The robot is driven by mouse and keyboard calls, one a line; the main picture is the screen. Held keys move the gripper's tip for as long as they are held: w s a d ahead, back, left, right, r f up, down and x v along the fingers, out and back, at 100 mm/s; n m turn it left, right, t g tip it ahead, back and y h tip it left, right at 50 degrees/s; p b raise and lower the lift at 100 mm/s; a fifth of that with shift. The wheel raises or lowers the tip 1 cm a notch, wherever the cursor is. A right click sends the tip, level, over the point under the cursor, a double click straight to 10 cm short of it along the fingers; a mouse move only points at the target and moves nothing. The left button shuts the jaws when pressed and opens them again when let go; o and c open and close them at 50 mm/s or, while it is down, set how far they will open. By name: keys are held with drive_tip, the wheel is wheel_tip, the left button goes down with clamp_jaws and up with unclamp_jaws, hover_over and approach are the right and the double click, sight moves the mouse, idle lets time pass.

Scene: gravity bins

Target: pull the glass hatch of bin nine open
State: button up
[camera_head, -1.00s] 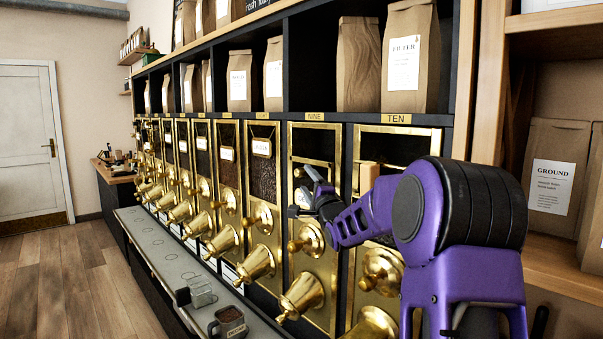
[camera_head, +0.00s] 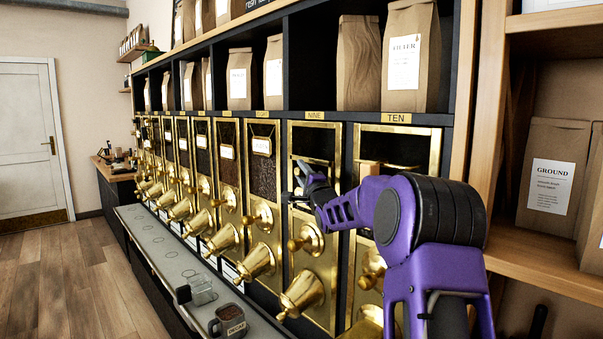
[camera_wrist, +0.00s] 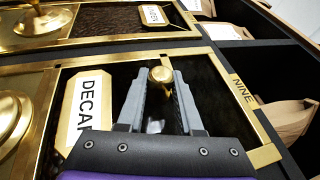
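Bin nine's glass hatch (camera_wrist: 215,80) is a dark pane in a brass frame, with a DECAF label to the left in the wrist view. In the head view, bin nine (camera_head: 293,238) is the brass-framed bin under the NINE plate. A small round brass knob (camera_wrist: 161,75) sits between my fingertips. The hatch looks closed.
Bin ten (camera_head: 398,145) is beside bin nine, partly behind my arm. Brass spouts (camera_head: 302,295) stick out below. A metal ledge (camera_head: 190,270) runs along the bins, with a labelled cup (camera_head: 230,322) and a clear scoop-like container (camera_head: 198,290). Paper bags (camera_head: 408,55) stand above.

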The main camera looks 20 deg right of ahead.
clamp_jaws()
idle(1.0)
